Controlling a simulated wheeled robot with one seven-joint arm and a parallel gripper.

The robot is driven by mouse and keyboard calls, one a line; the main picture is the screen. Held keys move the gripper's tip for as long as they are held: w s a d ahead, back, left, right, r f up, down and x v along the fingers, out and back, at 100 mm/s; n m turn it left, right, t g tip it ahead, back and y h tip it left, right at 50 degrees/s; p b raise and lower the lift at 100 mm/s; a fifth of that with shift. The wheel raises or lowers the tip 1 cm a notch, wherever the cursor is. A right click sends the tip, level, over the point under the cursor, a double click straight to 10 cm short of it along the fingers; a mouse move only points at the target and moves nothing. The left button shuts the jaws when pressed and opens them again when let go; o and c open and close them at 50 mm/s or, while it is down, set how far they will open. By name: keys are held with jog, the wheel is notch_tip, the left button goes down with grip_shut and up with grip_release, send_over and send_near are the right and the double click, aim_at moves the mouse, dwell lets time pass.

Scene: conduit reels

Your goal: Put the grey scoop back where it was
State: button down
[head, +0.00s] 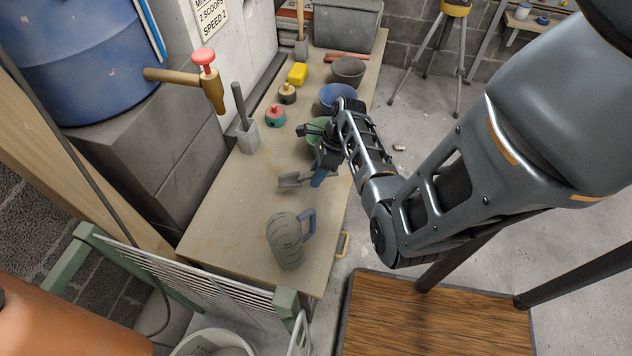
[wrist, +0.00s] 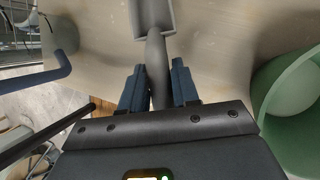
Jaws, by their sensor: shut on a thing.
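The grey scoop (head: 290,181) is over the near middle of the wooden bench (head: 222,222), its pan pointing left. My gripper (head: 319,178) is shut on the scoop's handle. In the wrist view the scoop (wrist: 155,50) runs forward from between the blue fingers (wrist: 158,85), pan away from me. The scoop is low over the bench top; I cannot tell whether it touches. The gripper hides the rear of the handle.
A grey jug (head: 284,242) with a blue handle stands nearer. A green bowl (wrist: 288,108) is close on the right in the wrist view. Blue (head: 338,94) and grey bowls (head: 348,71) stand farther back. A grey block (head: 248,137) holding a dark rod is at left.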

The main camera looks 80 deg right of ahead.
jog(key=shift+f, duration=2.05)
jog(key=c, duration=0.8)
grip_release()
jog(key=shift+f, duration=0.1)
jog(key=v, duration=1.2)
